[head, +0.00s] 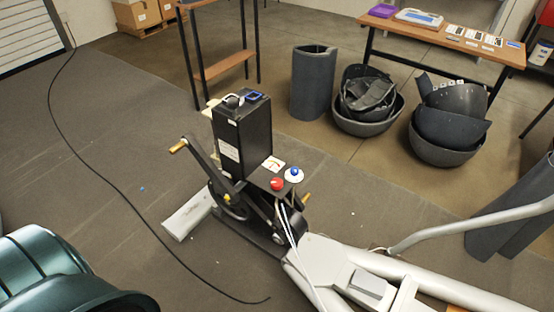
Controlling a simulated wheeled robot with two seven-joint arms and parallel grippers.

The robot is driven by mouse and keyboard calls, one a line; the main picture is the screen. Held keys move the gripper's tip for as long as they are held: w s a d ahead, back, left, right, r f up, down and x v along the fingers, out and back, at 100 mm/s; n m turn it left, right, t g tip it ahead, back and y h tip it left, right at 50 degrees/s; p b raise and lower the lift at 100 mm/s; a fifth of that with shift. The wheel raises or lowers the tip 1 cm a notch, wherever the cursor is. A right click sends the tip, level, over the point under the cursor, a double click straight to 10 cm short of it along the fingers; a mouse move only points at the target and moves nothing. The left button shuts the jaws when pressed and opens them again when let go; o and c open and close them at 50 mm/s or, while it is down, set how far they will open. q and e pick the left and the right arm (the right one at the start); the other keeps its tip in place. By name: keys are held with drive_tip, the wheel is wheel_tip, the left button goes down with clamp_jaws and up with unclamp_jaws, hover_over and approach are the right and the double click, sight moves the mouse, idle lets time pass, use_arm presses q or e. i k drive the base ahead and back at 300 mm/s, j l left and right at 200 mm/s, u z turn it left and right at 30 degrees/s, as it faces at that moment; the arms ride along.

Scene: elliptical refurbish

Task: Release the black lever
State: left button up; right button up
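A tall black box (243,138) stands on the frame of a grey and black exercise machine in the middle of the head view. A black lever-like crank arm (207,168) with a yellow grip (178,147) slants up to the left from a black wheel (230,201) at the box's base. I cannot tell if this is the task's black lever. A red knob (277,184) and a blue knob (294,172) sit on a low black housing right of the box. Neither of my grippers shows in view.
A black cable (113,183) runs across the floor to the left. Grey tubes of the machine (470,222) extend right. Dark tubs (367,120), a grey cylinder (313,84) and a wooden table (440,37) stand behind. Dark teal rounded shapes fill the lower left. The left floor is mostly clear.

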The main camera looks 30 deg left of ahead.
sight(233, 103)
drive_tip(key=k+z, duration=0.1)
drive_tip(key=k, duration=0.55)
drive_tip(key=z, duration=1.65)
drive_tip(key=j, duration=1.15)
drive_tip(key=k+j, duration=0.15)
drive_tip(key=j, duration=1.05)
